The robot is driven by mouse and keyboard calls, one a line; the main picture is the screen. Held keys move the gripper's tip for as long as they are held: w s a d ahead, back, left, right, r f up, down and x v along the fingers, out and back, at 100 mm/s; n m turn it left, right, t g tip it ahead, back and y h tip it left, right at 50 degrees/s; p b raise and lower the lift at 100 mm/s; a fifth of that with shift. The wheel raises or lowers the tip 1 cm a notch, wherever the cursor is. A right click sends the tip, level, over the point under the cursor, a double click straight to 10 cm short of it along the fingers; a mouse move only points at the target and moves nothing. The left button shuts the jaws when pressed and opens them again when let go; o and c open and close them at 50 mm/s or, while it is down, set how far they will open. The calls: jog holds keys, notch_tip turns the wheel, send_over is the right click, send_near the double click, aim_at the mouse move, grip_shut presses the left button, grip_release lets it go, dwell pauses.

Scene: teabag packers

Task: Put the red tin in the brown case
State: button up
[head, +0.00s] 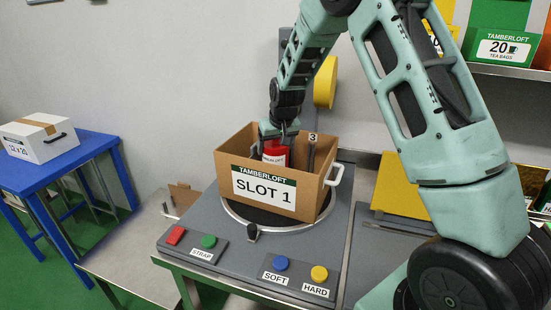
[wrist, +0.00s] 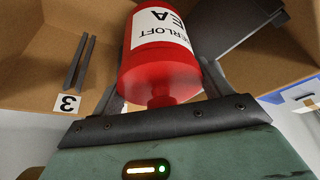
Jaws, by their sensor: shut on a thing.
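The red tin (head: 275,153) with a white label is between the fingers of my gripper (head: 272,150), inside the brown case (head: 300,206). My gripper is shut on the tin, reaching down from above into the case. The case is open at the top, marked "SLOT 1", and stands on a round plate. In the wrist view the tin (wrist: 160,68) fills the middle between the fingers, with the case's brown walls (wrist: 60,30) around it. The tin's lower end is hidden by the case's front wall in the head view, so I cannot tell whether it touches the floor.
A "3" tag (head: 313,137) and dark upright strips show at the case's back. The grey console (head: 195,225) has red, green, blue and yellow buttons in front. A blue table (head: 90,160) with a white box (head: 40,138) stands left. A shelf with tea boxes (head: 502,35) is upper right.

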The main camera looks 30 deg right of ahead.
aim_at(275, 161)
jog(key=shift+f+p, duration=0.6)
jog(key=shift+f, duration=2.3)
jog(key=shift+f, duration=0.1)
jog(key=o, duration=1.4)
